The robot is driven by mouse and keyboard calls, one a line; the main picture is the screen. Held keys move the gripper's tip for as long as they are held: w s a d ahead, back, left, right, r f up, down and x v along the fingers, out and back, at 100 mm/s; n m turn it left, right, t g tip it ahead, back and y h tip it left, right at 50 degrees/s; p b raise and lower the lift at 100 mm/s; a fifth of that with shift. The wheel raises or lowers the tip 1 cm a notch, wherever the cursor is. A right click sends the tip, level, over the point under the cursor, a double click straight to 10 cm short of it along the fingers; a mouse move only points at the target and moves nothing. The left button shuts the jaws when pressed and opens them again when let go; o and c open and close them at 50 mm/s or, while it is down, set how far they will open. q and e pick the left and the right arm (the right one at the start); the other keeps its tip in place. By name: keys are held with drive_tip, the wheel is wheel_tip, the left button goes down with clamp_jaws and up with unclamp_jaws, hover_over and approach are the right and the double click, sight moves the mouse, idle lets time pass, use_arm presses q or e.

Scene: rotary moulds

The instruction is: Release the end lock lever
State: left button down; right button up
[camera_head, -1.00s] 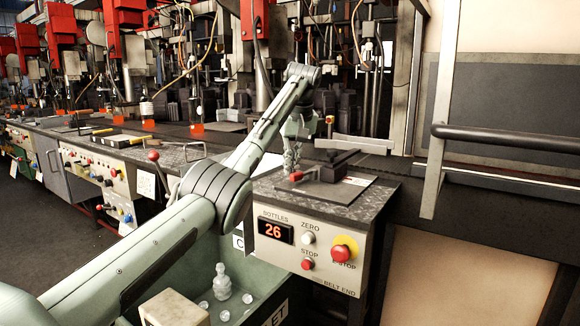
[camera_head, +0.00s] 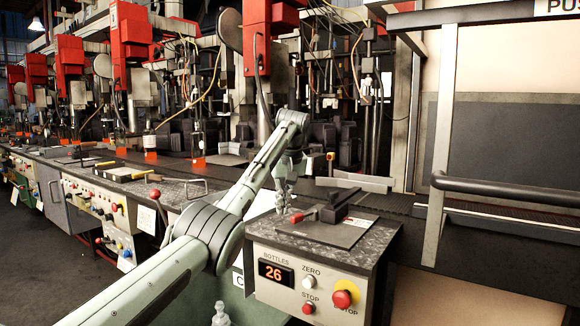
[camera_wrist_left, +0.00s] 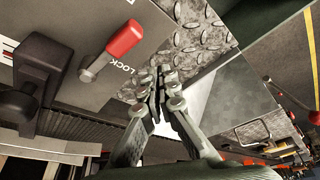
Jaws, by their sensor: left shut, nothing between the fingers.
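The end lock lever (camera_head: 298,216) has a red grip and sits on a grey plate on top of the belt end control box. In the left wrist view the red lever (camera_wrist_left: 124,40) sticks out from a metal pivot, with the word LOCK printed beside it. My left gripper (camera_head: 284,203) is just to the left of the lever in the head view. In the wrist view my left gripper (camera_wrist_left: 165,88) is shut and empty, beside the lever over the chequered metal top and apart from the grip. My right gripper is not in view.
A black clamp block (camera_head: 335,207) stands on the plate behind the lever. The box front (camera_head: 310,285) carries a display reading 26, push buttons and a red stop knob (camera_head: 342,298). A dark handrail (camera_head: 505,188) runs at the right. Red-headed machines line the back.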

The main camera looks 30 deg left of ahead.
use_arm(q)
drive_tip(key=w+v, duration=0.2)
drive_tip(key=v, duration=0.7)
drive_tip(key=shift+s+d+r, duration=0.15)
drive_tip(key=shift+s+r, duration=0.2)
drive_tip(key=shift+r, duration=0.2)
